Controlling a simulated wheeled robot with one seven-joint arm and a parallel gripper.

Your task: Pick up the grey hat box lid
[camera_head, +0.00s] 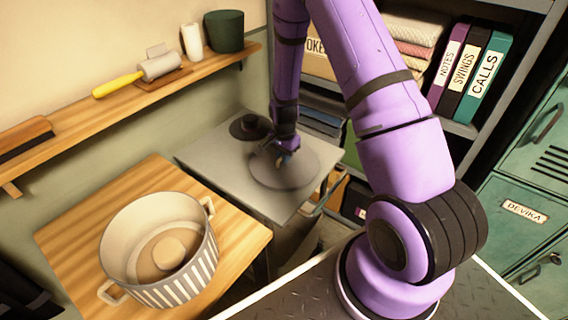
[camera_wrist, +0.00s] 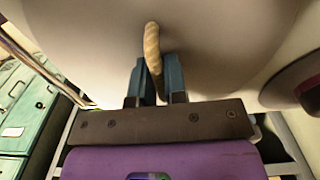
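The grey hat box lid (camera_head: 268,174) is a wide flat disc over the grey tabletop (camera_head: 215,160); I cannot tell whether it rests there or is slightly raised. In the wrist view the lid (camera_wrist: 80,35) fills most of the picture, with a tan rope handle (camera_wrist: 152,42) standing out from it. My gripper (camera_wrist: 155,62) has its two blue-grey fingers close on both sides of the handle, with little or no gap. In the head view my gripper (camera_head: 284,158) is above the lid's middle, and the handle is mostly hidden.
A dark round-brimmed hat-like object (camera_head: 250,126) sits close behind the lid. A striped pot (camera_head: 165,255) stands on the wooden table (camera_head: 80,230) at front left. A wall shelf (camera_head: 80,118) runs along the left. Shelves with binders (camera_head: 462,70) and green lockers (camera_head: 520,210) are at right.

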